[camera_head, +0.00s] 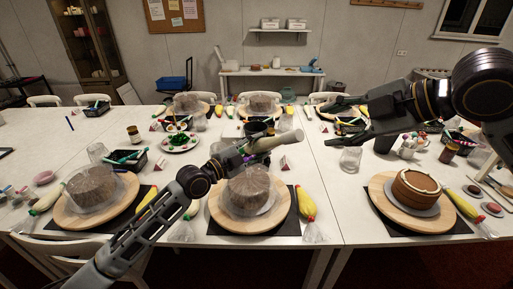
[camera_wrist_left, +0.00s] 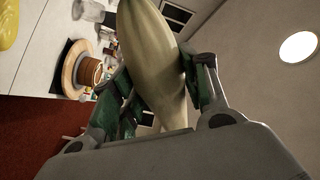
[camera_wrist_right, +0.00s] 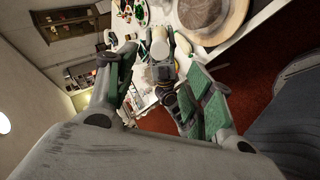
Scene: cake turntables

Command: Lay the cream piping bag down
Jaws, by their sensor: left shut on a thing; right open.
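The cream piping bag (camera_head: 276,142) is held up in the air above the middle place of the table, lying nearly level with its wide end to the right. My left gripper (camera_head: 243,152) is shut around it. In the left wrist view the pale bag (camera_wrist_left: 155,50) sits between the green-padded fingers. My right gripper (camera_head: 348,122) is open and empty, up to the right of the bag. In the right wrist view its fingers (camera_wrist_right: 170,95) are spread, with my left arm and the bag (camera_wrist_right: 159,44) beyond them.
Below the bag, a covered cake (camera_head: 248,190) stands on a wooden turntable (camera_head: 222,213), with a yellow piping bag (camera_head: 306,203) beside it. An uncovered cake (camera_head: 412,190) is at the right, another covered cake (camera_head: 92,188) at the left. Bare white table (camera_head: 335,190) shows between the middle and right places.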

